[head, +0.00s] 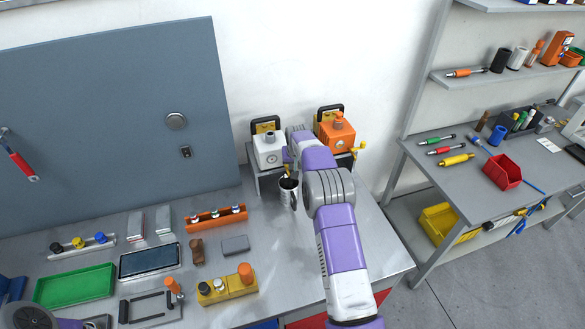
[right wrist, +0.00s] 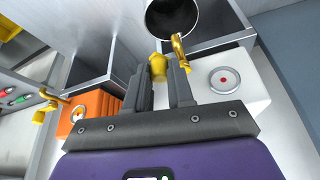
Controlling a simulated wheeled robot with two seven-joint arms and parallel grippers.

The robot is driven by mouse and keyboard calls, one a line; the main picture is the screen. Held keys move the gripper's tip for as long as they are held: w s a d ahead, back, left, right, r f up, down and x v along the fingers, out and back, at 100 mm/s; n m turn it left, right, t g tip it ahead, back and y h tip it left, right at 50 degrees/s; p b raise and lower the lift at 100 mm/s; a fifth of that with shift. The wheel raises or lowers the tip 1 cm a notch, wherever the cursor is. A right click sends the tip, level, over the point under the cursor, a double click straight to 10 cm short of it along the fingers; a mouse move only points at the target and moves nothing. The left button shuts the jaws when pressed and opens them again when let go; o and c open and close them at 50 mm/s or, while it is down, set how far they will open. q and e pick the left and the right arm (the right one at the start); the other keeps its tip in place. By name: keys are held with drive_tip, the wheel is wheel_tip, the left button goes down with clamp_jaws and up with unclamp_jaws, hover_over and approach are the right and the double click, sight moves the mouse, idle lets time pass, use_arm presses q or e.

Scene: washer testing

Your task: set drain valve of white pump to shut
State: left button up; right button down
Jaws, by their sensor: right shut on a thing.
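The white pump (head: 268,151) sits on a small raised stand at the back of the bench, and its white body with a round red-dotted face (right wrist: 228,82) shows in the right wrist view. Its yellow drain valve has a spout (right wrist: 180,50) over a cup. The yellow valve handle (right wrist: 158,66) lies between the fingertips of my right gripper (right wrist: 160,76), which is shut on it. In the head view my right arm partly hides the gripper and valve. I cannot tell the handle's exact setting. My left gripper is not in view; only a bit of arm shows bottom left.
The metal cup (head: 288,193) stands under the spout, its open mouth (right wrist: 182,15) close to my fingers. An orange pump (head: 336,133) with its own yellow valve (right wrist: 45,104) stands beside the white pump. A green tray (head: 75,287) and tools fill the bench's left part.

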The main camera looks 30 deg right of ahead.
drive_tip(key=shift+w+d+n+y, duration=0.15)
drive_tip(key=shift+d+n+y, duration=0.25)
drive_tip(key=shift+n, duration=0.5)
drive_tip(key=shift+w+d+n+t+y+p, duration=0.1)
drive_tip(key=shift+w+d+n+y+p, duration=0.15)
drive_tip(key=shift+n+p, duration=0.4)
drive_tip(key=shift+w+d+n+t+y+p, duration=0.1)
drive_tip(key=shift+d+n+y+p, duration=0.2)
drive_tip(key=shift+n, duration=0.65)
drive_tip(key=shift+w+d+n+t+y+p, duration=0.1)
drive_tip(key=shift+w+d+n+y+p, duration=0.15)
drive_tip(key=shift+n+p, duration=0.4)
drive_tip(key=shift+n, duration=0.35)
drive_tip(key=c, duration=1)
unclamp_jaws()
drive_tip(key=shift+b+v, duration=0.8)
drive_tip(key=shift+v, duration=3)
